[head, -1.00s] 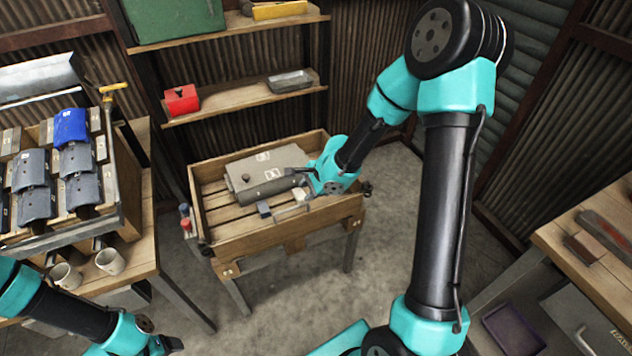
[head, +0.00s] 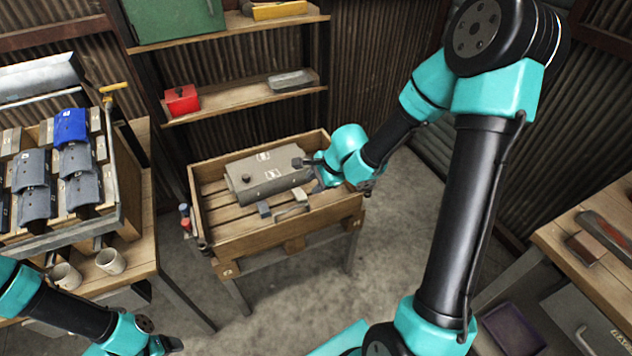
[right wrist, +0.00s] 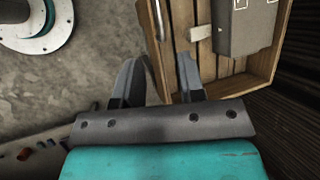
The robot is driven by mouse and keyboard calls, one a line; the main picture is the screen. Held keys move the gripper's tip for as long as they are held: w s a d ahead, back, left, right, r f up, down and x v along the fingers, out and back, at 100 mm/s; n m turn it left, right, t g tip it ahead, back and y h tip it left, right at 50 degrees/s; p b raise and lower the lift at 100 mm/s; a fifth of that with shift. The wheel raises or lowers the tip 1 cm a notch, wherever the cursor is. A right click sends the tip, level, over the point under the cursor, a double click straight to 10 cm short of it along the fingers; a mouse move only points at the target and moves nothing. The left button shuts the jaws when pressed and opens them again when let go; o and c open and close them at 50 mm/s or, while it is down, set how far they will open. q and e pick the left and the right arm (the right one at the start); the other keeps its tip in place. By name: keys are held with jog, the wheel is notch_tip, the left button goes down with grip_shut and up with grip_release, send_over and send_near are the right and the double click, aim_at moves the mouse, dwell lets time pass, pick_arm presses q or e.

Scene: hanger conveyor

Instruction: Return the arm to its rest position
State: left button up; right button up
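My right gripper (head: 312,172) is over the right end of a wooden crate-like tray table (head: 230,242) in the head view. In the right wrist view its two fingers (right wrist: 160,82) stand apart with nothing between them, so it is open and empty.
A workbench with a rack of grey and blue parts (head: 72,128) and two mugs (head: 110,261) stands at the left. Shelves with a red box (head: 182,100) are behind the tray. Another bench (head: 575,225) is at the right. Open floor lies between.

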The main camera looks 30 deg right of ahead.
dwell(0.6)
jog(key=s+a+f+n+g, duration=0.1)
jog(key=s+a+f+n, duration=0.4)
jog(key=f, duration=0.6)
jog(key=s+a+f+n+g, duration=0.2)
jog(key=s+a+f+n, duration=0.3)
jog(key=s+f+n, duration=0.4)
notch_tip(320, 180, down, 2)
jog(key=n, duration=0.3)
jog(key=shift+s, duration=0.2)
dwell(0.7)
